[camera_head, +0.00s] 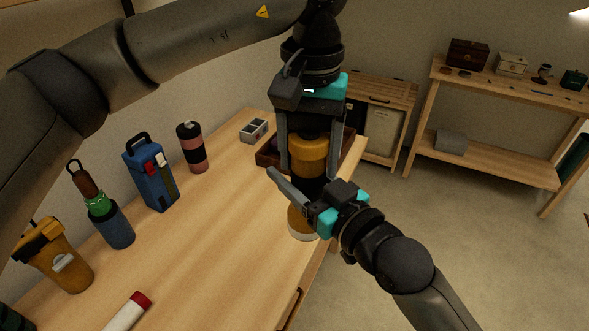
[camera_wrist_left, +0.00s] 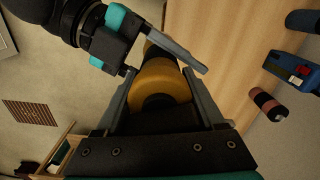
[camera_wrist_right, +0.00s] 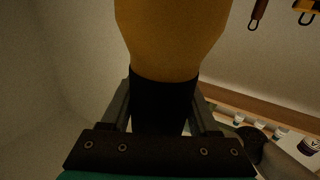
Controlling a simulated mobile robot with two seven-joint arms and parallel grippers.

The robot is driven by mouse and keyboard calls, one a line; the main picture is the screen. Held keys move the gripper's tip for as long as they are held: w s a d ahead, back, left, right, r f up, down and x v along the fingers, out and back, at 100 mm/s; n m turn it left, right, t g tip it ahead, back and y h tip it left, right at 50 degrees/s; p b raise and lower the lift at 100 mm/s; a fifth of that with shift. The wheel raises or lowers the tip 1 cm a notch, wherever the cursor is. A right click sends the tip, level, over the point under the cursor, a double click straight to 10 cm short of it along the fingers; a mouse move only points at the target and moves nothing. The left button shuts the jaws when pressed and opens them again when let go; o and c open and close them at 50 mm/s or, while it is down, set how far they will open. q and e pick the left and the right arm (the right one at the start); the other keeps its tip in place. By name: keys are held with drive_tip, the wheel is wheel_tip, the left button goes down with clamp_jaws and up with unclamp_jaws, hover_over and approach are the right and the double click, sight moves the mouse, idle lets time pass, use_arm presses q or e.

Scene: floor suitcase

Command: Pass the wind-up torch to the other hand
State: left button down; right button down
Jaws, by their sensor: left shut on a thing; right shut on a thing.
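The wind-up torch has a yellow head (camera_head: 309,153), a black middle and a yellow lower end (camera_head: 299,222) with a pale rim. It stands roughly upright over the right edge of the table. My left gripper (camera_head: 309,168) comes from above, its fingers on either side of the yellow head; the left wrist view shows the yellow end (camera_wrist_left: 160,84) between them. My right gripper (camera_head: 297,192) is shut across the black middle from the lower right. The right wrist view shows that black part (camera_wrist_right: 162,105) between its fingers. Whether the lower end touches the table I cannot tell.
On the wooden table (camera_head: 215,235) stand a blue case (camera_head: 150,178), a pink-and-black flask (camera_head: 192,148), a blue-green bottle (camera_head: 110,222) and a yellow container (camera_head: 60,258). A red-capped white cylinder (camera_head: 125,313) lies in front. A dark tray (camera_head: 268,157) is behind the torch. The table's middle is clear.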

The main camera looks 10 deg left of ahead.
use_arm(q)
unclamp_jaws()
wheel_tip(320, 180, up, 12)
drive_tip(key=shift+r, duration=0.1)
idle(0.6)
